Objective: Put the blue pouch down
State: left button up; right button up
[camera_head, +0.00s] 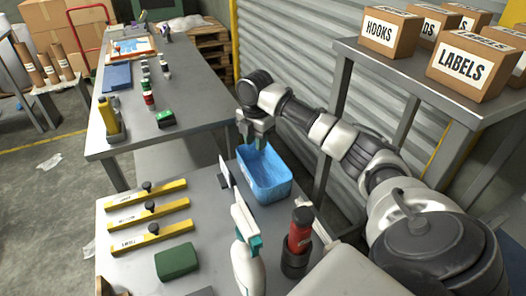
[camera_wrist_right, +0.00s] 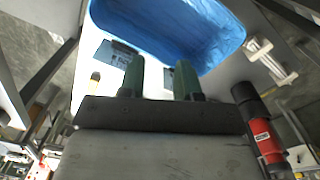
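A blue open tub (camera_head: 264,180) stands on the near table; it also shows in the right wrist view (camera_wrist_right: 130,25). Its inside looks crinkled and blue; I cannot tell whether a blue pouch lies in it. My right gripper (camera_head: 254,143) is above the back left rim of the tub, pointing down. In the right wrist view its two green fingers (camera_wrist_right: 158,75) are apart with nothing between them. A flat blue item (camera_head: 117,77) lies on the far table; I cannot tell if it is a pouch. My left gripper is not in view.
Near table: yellow bars (camera_head: 148,213), green block (camera_head: 177,261), white spray bottle (camera_head: 246,250) and red-and-black cylinder (camera_head: 299,240) close to the tub. Far table: yellow bottle (camera_head: 107,115) and several small containers. Boxes (camera_head: 474,65) stand on the right shelf.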

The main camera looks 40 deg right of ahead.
aim_at(246, 167)
jog(key=a+f+n, duration=0.1)
jog(key=f+n, duration=0.1)
jog(key=n, duration=0.2)
jog(key=a+f+n+b, duration=0.1)
jog(key=f+n, duration=0.1)
jog(key=n, duration=0.2)
jog(key=a+f+n, duration=0.1)
jog(key=f+n, duration=0.1)
jog(key=n, duration=0.2)
jog(key=shift+w+a+n+b, duration=0.1)
jog(key=shift+w+n+b, duration=0.2)
jog(key=shift+b, duration=0.1)
notch_tip(246, 167, down, 6)
jog(key=shift+a+r, duration=0.1)
grip_shut()
